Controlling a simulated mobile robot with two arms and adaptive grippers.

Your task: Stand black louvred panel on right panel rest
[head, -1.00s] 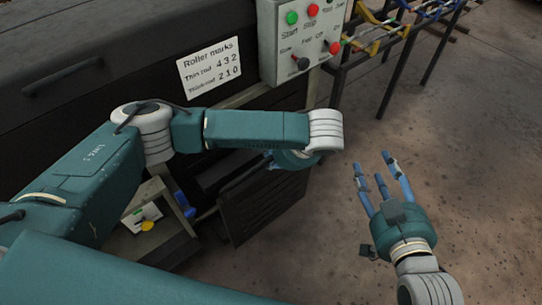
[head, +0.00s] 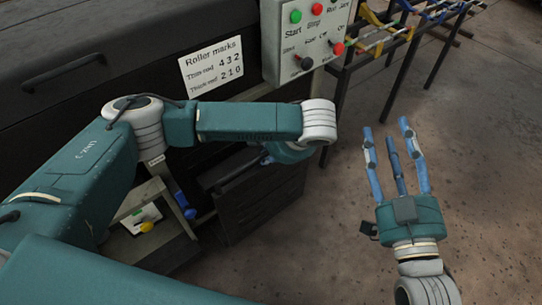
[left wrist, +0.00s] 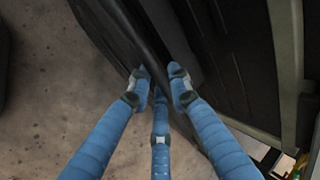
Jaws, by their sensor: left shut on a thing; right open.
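The black louvred panel (head: 262,205) stands nearly upright against the front of the dark machine in the head view, its slatted face towards me. My left gripper (head: 266,160) is shut on its upper edge; the arm partly hides the fingers. In the left wrist view the fingers (left wrist: 158,80) close around the top edge of the panel (left wrist: 118,35). My right gripper (head: 393,133) is open and empty above the floor to the right, fingers pointing away from me. I cannot make out the right panel rest or whether the panel's lower edge touches anything.
A grey control box (head: 308,38) with buttons and knobs is on the machine, beside a roller marks sign (head: 212,62). A rack (head: 400,45) stands behind; the floor (head: 330,230) at right is clear.

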